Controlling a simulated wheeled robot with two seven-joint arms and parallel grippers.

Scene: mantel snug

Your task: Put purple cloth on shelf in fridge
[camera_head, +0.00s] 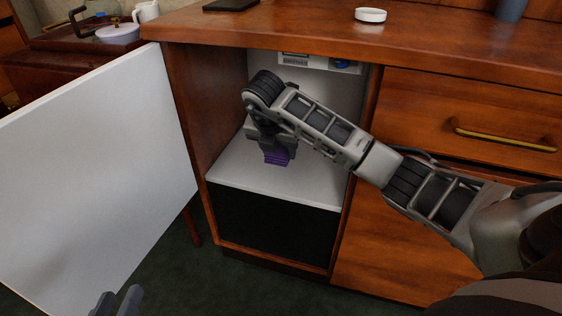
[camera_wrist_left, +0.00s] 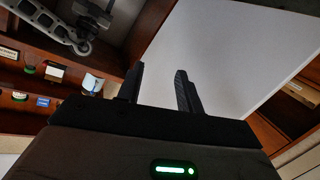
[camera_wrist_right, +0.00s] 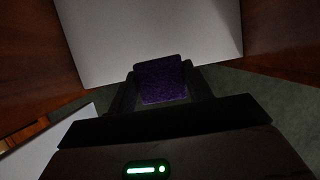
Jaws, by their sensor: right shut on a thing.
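The purple cloth (camera_head: 277,157) is a small folded bundle in the head view, just above the white shelf (camera_head: 315,188) inside the open fridge compartment. My right gripper (camera_head: 274,150) is inside the compartment and shut on the cloth. In the right wrist view the cloth (camera_wrist_right: 160,80) sits between the two fingers, with the pale shelf (camera_wrist_right: 150,40) beyond it. I cannot tell whether the cloth touches the shelf. My left gripper (camera_head: 117,302) is at the bottom left of the head view. It is open and empty in the left wrist view (camera_wrist_left: 160,88).
The white fridge door (camera_head: 100,170) stands wide open at the left. Wooden drawers with a brass handle (camera_head: 505,139) are at the right. A white dish (camera_head: 370,15) is on the wooden top. A control panel (camera_head: 318,63) is at the compartment's ceiling.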

